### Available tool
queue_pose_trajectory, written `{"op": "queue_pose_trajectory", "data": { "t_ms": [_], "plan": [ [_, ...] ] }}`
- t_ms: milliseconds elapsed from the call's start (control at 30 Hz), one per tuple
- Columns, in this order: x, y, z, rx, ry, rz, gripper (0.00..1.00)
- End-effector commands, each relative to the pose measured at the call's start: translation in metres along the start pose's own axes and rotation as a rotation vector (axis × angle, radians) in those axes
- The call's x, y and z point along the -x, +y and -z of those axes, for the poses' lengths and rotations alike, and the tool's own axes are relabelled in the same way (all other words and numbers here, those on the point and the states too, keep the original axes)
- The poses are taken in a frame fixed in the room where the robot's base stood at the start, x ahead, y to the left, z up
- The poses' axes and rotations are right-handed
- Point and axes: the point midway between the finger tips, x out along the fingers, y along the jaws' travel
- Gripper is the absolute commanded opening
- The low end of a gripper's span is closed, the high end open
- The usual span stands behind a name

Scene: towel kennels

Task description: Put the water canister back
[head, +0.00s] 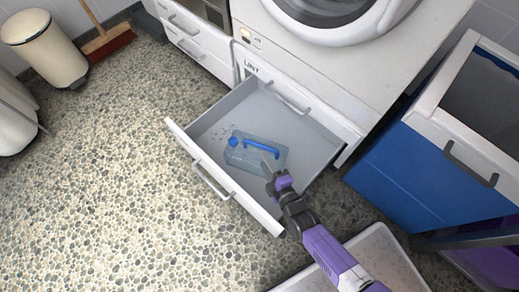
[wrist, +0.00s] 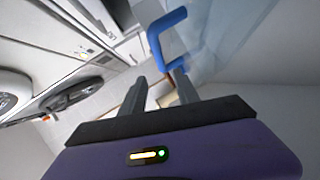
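The water canister (head: 238,157) is a clear, bluish jug with a blue cap and a blue handle (head: 262,148). It lies inside the open drawer (head: 308,172) under the white machine. My gripper (head: 267,168) reaches into the drawer from the front right, at the handle's right end. In the wrist view my gripper (wrist: 160,88) has its two fingers apart with nothing clearly between them. The blue handle (wrist: 163,24) is just beyond the fingertips, its lower end close to the right finger. I cannot tell whether they touch.
The white machine (head: 335,62) with a round door stands behind the drawer. A blue cabinet (head: 415,180) with a grey handle is at the right. A pale tray (head: 385,245) lies on the floor beside my arm. A bin (head: 45,50) and a broom (head: 108,42) stand far left. The left floor is clear.

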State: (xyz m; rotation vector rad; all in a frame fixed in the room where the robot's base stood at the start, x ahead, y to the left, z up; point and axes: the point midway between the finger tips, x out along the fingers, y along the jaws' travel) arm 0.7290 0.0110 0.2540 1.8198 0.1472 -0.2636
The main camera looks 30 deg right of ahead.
Motion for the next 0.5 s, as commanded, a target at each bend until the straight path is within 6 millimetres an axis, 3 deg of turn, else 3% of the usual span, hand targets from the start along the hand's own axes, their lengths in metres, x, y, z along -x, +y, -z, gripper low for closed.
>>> {"op": "queue_pose_trajectory", "data": {
  "t_ms": [200,500],
  "plan": [
    [0.033,0.001,0.0,-0.001,-0.001,0.001,0.38],
    [0.041,0.0,0.0,0.0,0.0,0.0,0.38]
  ]
}}
